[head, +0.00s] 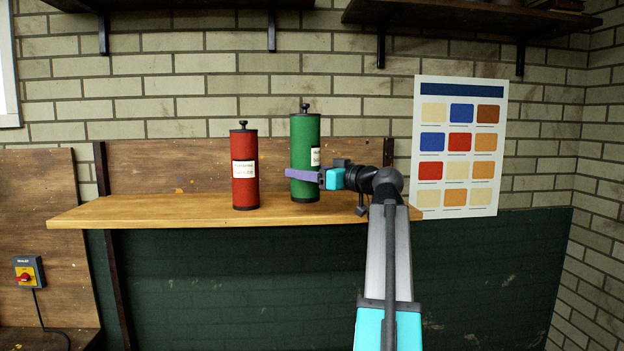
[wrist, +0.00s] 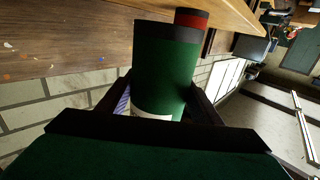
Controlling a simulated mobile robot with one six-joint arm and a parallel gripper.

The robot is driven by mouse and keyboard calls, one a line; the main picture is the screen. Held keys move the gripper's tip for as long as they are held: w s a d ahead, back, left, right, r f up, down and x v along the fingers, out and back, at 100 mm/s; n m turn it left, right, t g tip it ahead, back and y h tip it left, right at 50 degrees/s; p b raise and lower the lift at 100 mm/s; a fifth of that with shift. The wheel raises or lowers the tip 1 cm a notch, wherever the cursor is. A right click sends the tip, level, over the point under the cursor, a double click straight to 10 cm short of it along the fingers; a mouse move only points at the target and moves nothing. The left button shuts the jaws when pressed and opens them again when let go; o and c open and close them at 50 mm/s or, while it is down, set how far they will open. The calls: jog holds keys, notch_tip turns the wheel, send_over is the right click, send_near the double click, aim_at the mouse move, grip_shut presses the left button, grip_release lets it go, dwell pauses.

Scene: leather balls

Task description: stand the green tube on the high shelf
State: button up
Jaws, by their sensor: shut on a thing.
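The green tube (head: 304,130) has black ends, a small top knob and a pale label. It is upright above or on the light wooden shelf (head: 150,210); I cannot tell whether its base touches. My gripper (head: 303,175) comes from the right and is shut around its lower half, with a purple finger across its front. In the wrist view the green tube (wrist: 165,70) is between the dark fingers, its black end near the shelf's wood (wrist: 215,10).
A similar red tube (head: 245,172) stands on the shelf left of the green tube, with a gap between. Dark shelves (head: 180,5) and (head: 470,17) on brackets hang higher on the brick wall. A colour chart (head: 459,145) is at right. The shelf's left part is bare.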

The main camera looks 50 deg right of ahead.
jog(key=w+d+p, duration=0.1)
jog(key=w+d, duration=0.1)
jog(key=d, duration=0.3)
jog(key=shift+w+d+f+p, duration=0.25)
jog(key=shift+w+d+p, duration=0.1)
jog(key=shift+w, duration=0.05)
jog(key=shift+f+p, duration=0.95)
jog(key=shift+f, duration=0.95)
jog(key=o, duration=1.5)
jog(key=shift+o, duration=0.2)
jog(key=shift+s, duration=0.1)
jog(key=s+b, duration=0.5)
jog(key=s, duration=0.6)
jog(key=shift+s+d, duration=0.4)
jog(key=shift+d, duration=0.05)
